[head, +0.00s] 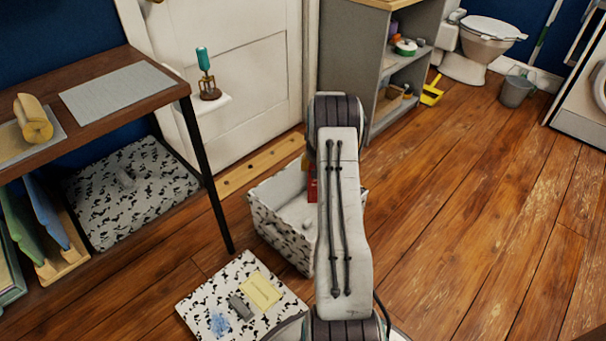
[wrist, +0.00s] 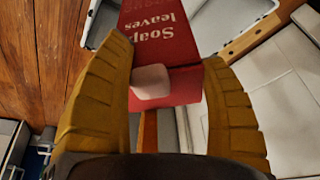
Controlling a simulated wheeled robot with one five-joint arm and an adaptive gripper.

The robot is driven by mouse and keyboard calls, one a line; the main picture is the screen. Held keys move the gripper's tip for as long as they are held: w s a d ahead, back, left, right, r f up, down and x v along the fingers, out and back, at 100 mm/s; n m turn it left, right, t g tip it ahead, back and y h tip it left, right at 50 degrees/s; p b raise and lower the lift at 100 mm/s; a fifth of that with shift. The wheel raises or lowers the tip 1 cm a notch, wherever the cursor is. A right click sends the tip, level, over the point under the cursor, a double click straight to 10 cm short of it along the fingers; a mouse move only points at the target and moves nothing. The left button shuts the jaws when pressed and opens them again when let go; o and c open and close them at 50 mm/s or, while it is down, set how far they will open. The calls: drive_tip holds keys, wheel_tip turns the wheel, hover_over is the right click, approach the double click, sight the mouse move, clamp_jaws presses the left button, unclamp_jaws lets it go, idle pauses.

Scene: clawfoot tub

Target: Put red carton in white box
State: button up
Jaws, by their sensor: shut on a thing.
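The red carton (wrist: 155,25), printed "Soap leaves", is between the two yellow fingers of my gripper (wrist: 166,55), which is shut on it. A pale pink block-like patch (wrist: 151,82) shows against the carton; I cannot tell what it is. In the head view a sliver of the carton (head: 312,188) shows beside my arm, over the white box (head: 274,225). The box is open, white inside with black patches outside, and stands on the floor. Its pale inside also shows behind the carton in the wrist view (wrist: 238,25).
A patterned flat panel (head: 215,300) with a yellow note lies on the floor in front of the box. A brown table (head: 150,90) stands at left, a grey shelf unit (head: 350,50) behind. The wooden floor (head: 480,200) at right is clear.

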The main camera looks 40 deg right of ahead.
drive_tip(key=shift+s+d+f+b, duration=0.15)
drive_tip(key=shift+d+b, duration=0.1)
drive_tip(key=shift+d, duration=0.35)
drive_tip(key=shift+d+f+b, duration=0.2)
drive_tip(key=shift+d+b, duration=0.05)
drive_tip(key=shift+d, duration=0.4)
drive_tip(key=shift+s+d+f+b, duration=0.15)
drive_tip(key=shift+d+b, duration=0.1)
drive_tip(key=shift+d, duration=0.35)
drive_tip(key=shift+f, duration=0.15)
wheel_tip(320, 180, down, 12)
drive_tip(key=b, duration=0.9)
drive_tip(key=shift+f+b, duration=0.3)
drive_tip(key=shift+f, duration=6.9)
